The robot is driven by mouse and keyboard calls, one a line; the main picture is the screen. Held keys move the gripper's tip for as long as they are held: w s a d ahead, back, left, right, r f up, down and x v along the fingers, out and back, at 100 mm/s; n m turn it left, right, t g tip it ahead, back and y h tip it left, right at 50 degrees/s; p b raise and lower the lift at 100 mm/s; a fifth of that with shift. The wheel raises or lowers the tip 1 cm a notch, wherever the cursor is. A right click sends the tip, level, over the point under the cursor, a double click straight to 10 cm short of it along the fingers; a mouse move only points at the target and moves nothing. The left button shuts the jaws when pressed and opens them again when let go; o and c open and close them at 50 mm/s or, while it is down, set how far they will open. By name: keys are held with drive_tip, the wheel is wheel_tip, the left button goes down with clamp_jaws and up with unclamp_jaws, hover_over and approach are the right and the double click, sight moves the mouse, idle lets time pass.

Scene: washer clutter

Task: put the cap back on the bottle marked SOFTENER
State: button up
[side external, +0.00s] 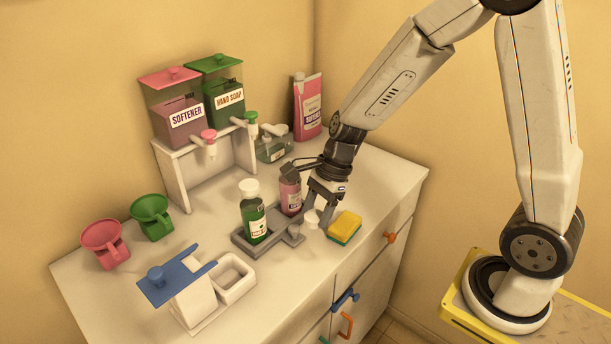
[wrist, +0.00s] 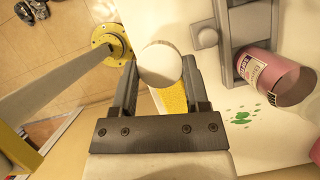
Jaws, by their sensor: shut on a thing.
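My gripper (side external: 316,208) is shut on a white cap (side external: 311,219) and holds it above the counter, right of the pink bottle. The cap shows as a round white disc (wrist: 160,65) between the fingers in the wrist view. The pink bottle (side external: 290,194) stands without a cap in the grey tray (side external: 273,248), partly hidden by my gripper. It also shows in the wrist view (wrist: 285,75), at the right with its open top visible; its label is hard to read. A green bottle (side external: 253,222) with a white cap stands in the same tray.
A yellow and green sponge (side external: 345,226) lies close to the right of the held cap. Green spots (wrist: 243,117) mark the counter near the pink bottle. The SOFTENER and HAND SOAP dispensers (side external: 187,118) stand behind. A pink pouch (side external: 307,108) stands at the back.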

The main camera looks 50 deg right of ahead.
drive_tip(key=w+d+r, duration=0.3)
drive_tip(key=w+r, duration=0.3)
drive_tip(key=w+d+r, duration=0.3)
drive_tip(key=w+r, duration=0.3)
drive_tip(key=w, duration=0.1)
drive_tip(key=shift+w+d+r, duration=0.15)
drive_tip(key=shift+d, duration=0.25)
drive_tip(key=shift+f, duration=0.2)
drive_tip(key=shift+f, duration=2.8)
drive_tip(key=shift+f, duration=1.05)
idle(1.3)
drive_tip(key=o, duration=1.3)
drive_tip(key=shift+r, duration=0.2)
